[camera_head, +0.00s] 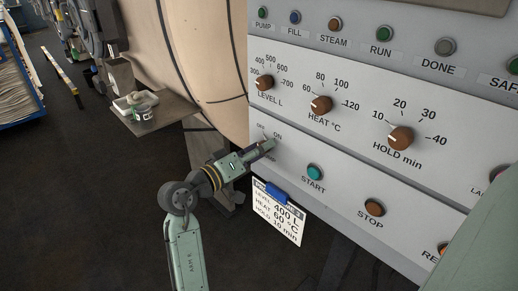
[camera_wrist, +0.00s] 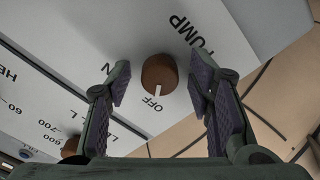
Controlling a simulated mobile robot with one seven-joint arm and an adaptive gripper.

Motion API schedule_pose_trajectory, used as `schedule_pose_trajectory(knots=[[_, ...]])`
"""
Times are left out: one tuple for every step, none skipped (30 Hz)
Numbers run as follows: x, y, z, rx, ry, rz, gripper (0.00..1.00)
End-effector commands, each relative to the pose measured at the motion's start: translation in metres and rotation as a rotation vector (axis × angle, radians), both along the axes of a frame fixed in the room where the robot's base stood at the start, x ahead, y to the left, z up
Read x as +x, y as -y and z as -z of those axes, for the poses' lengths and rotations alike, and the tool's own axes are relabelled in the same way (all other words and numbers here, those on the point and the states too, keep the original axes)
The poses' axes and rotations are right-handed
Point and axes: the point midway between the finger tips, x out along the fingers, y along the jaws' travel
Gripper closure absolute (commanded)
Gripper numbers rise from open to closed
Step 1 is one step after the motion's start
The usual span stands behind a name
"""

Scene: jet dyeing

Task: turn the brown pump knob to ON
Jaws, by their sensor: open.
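The brown pump knob (camera_wrist: 159,73) is on the light panel in the wrist view, below the word PUMP. Its white pointer line is turned toward the OFF label. My gripper (camera_wrist: 160,82) is open, with one finger on each side of the knob and a gap on both sides. In the head view my gripper (camera_head: 268,147) is at the panel by the OFF and ON labels and largely hides the knob.
Level (camera_head: 264,83), heat (camera_head: 321,104) and hold (camera_head: 400,138) knobs are on the same panel. The start button (camera_head: 315,172) and stop button (camera_head: 374,207) are below. A white card (camera_head: 278,213) hangs at the lower panel edge.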

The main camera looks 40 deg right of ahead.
Motion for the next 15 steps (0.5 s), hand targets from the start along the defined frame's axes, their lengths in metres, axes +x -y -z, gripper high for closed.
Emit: schedule_pose_trajectory(knots=[[0.0, -0.0001, 0.0, 0.0, 0.0, 0.0, 0.52], [0.0, -0.0001, 0.0, 0.0, 0.0, 0.0, 0.52], [0.0, -0.0002, 0.0, 0.0, 0.0, 0.0, 0.55], [-0.0001, -0.0002, -0.0001, 0.0, 0.0, 0.0, 0.57], [-0.0001, -0.0002, -0.0001, 0.0, 0.0, 0.0, 0.59], [0.0, -0.0002, -0.0001, 0.0, 0.0, 0.0, 0.62], [0.0, -0.0003, -0.0001, 0.0, 0.0, 0.0, 0.64], [0.0, -0.0003, -0.0001, 0.0, 0.0, 0.0, 0.66], [0.0, -0.0003, -0.0001, 0.0, 0.0, 0.0, 0.68], [0.0, -0.0003, -0.0001, 0.0, 0.0, 0.0, 0.7], [0.0, -0.0003, -0.0001, 0.0, 0.0, 0.0, 0.72], [0.0, -0.0003, -0.0001, 0.0, 0.0, 0.0, 0.75], [0.0, -0.0004, -0.0001, 0.0, 0.0, 0.0, 0.77], [0.0, -0.0004, -0.0001, 0.0, 0.0, 0.0, 0.79], [0.0, -0.0004, -0.0001, 0.0, 0.0, 0.0, 0.82]])
